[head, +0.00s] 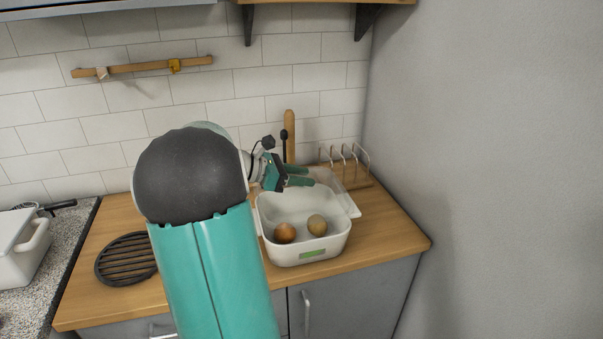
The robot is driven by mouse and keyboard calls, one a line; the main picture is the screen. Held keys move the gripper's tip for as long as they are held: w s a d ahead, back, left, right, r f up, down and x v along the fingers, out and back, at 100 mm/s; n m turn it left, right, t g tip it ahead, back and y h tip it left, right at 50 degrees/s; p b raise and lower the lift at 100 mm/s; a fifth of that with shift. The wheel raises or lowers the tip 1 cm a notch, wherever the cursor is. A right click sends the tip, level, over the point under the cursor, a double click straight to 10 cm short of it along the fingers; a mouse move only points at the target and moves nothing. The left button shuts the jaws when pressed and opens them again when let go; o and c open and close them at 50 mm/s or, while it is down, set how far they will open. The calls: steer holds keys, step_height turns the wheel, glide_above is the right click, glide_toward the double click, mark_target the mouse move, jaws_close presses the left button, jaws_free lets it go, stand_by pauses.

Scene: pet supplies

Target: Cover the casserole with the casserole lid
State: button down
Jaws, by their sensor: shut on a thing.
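My gripper (304,176) is over the back of a white open bin on the wooden counter. A white dish with a side handle, which looks like the casserole (20,255), stands at the far left on the speckled counter. The picture edge cuts it off, and its inside is not clear.
The white bin (312,247) holds two round brownish things (285,233). A black round trivet (124,260) lies left of my arm. A wire rack (345,165) stands behind. A grey wall (490,150) bounds the right. Bare wood (85,302) shows at front left.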

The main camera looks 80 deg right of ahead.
mark_target(301, 190)
steer(key=shift+d+f, duration=0.3)
steer(key=shift+a+f, duration=0.3)
steer(key=shift+d+f, duration=0.1)
steer(key=shift+f, duration=1.55)
steer(key=shift+f, duration=0.45)
stand_by(0.8)
steer(key=c, duration=0.8)
jaws_free()
